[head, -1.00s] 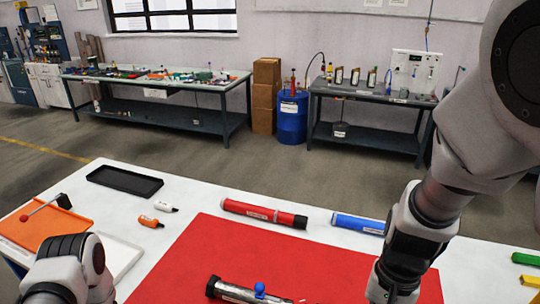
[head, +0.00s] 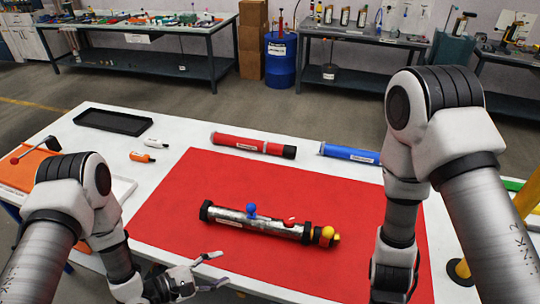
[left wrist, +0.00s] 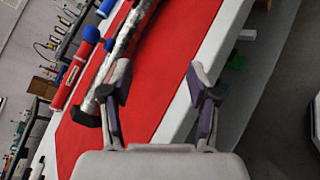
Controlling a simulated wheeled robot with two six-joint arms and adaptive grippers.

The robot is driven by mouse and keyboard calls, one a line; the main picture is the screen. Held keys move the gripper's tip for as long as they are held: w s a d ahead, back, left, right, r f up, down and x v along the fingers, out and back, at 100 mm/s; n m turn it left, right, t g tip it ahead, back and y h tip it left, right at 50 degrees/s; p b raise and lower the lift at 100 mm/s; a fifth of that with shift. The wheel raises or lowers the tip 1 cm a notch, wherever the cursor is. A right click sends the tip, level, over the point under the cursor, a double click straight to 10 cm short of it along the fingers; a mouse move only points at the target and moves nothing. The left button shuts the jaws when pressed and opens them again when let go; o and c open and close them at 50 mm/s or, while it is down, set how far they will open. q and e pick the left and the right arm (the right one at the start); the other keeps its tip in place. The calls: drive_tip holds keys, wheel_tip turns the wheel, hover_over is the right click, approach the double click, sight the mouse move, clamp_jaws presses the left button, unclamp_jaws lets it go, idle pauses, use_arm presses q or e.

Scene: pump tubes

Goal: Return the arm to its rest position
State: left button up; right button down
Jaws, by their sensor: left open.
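A silver pump tube (head: 255,222) with black end caps, a blue knob and a yellow tip lies on the red mat (head: 310,190). My left gripper (head: 218,270) is at the mat's near left edge, open and empty, apart from the tube. In the left wrist view its two fingers (left wrist: 158,80) are spread, with the silver tube (left wrist: 118,48) beyond them to the left. My right arm (head: 400,210) hangs over the mat's right part. Its gripper is cut off by the bottom edge of the head view.
A red tube (head: 250,144) and a blue tube (head: 350,153) lie behind the mat. A black tray (head: 114,121), two small bottles and an orange tray (head: 20,171) are at the left. A yellow post (head: 527,198) stands at the right. The mat's middle is otherwise clear.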

use_arm(q)
drive_tip(key=s+a+f+m+g+y+b, duration=0.1)
drive_tip(key=s+a+f+m+y, duration=0.2)
drive_tip(key=s+a+f+y, duration=0.25)
use_arm(e)
drive_tip(key=s+d+f+n+t+h, duration=0.1)
drive_tip(key=s+d+f+n+t, duration=0.2)
drive_tip(key=f, duration=0.8)
use_arm(q)
drive_tip(key=s+a+f+m+g+y, duration=0.2)
drive_tip(key=s+a+m+g+y, duration=0.1)
drive_tip(key=s+m, duration=0.3)
drive_tip(key=s+a+f+m+g+y, duration=0.2)
drive_tip(key=s+a+m+g+y, duration=0.1)
drive_tip(key=s, duration=0.6)
drive_tip(key=a+m+y, duration=0.1)
drive_tip(key=a+m, duration=0.1)
drive_tip(key=m, duration=0.1)
drive_tip(key=shift+s+g, duration=0.3)
drive_tip(key=shift+s, duration=0.1)
use_arm(e)
drive_tip(key=w+f+n+t, duration=0.1)
drive_tip(key=w+t, duration=0.3)
drive_tip(key=w, duration=0.3)
drive_tip(key=shift+d+f+n, duration=0.15)
drive_tip(key=shift+f+n, duration=0.15)
drive_tip(key=shift+f, duration=0.05)
